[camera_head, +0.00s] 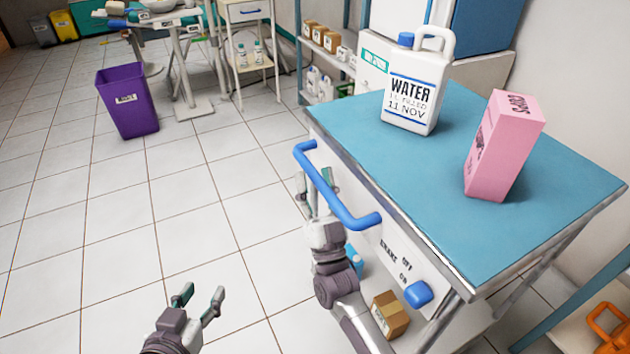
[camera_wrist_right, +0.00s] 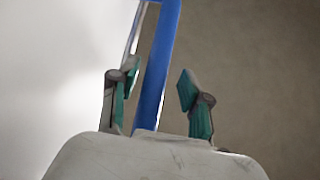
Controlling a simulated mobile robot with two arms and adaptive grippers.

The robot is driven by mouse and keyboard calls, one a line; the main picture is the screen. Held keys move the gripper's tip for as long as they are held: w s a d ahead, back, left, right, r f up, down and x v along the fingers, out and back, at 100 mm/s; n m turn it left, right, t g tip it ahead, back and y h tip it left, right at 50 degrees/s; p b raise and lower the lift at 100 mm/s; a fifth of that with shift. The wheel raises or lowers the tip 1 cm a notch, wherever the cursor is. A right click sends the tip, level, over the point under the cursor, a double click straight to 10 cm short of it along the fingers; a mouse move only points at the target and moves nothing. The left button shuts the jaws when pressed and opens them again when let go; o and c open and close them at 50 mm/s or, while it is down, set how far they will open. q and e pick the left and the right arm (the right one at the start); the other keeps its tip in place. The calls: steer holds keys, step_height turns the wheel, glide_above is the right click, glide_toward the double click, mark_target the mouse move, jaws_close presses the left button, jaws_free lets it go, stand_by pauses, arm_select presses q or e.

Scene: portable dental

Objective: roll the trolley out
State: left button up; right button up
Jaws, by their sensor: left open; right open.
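The trolley (camera_head: 375,160) has a blue top, white front and a blue bar handle (camera_head: 335,192). A blue brake knob (camera_head: 418,294) sits on its front near the words "BRAKE OFF" and "ON"; I cannot tell its setting. My right gripper (camera_head: 316,192) is open at the handle. In the right wrist view the handle (camera_wrist_right: 160,65) runs between the open fingers (camera_wrist_right: 158,95), which are not closed on it. My left gripper (camera_head: 200,300) is open and empty over the floor, left of the trolley.
A white water jug (camera_head: 414,95) and pink box (camera_head: 500,145) stand on the trolley top. A small brown carton (camera_head: 390,314) is low underneath. A purple bin (camera_head: 128,102) stands at upper left. Shelving (camera_head: 325,75) is behind. The tiled floor (camera_head: 130,215) to the left is clear.

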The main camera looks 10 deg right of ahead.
steer(key=v, duration=1.2)
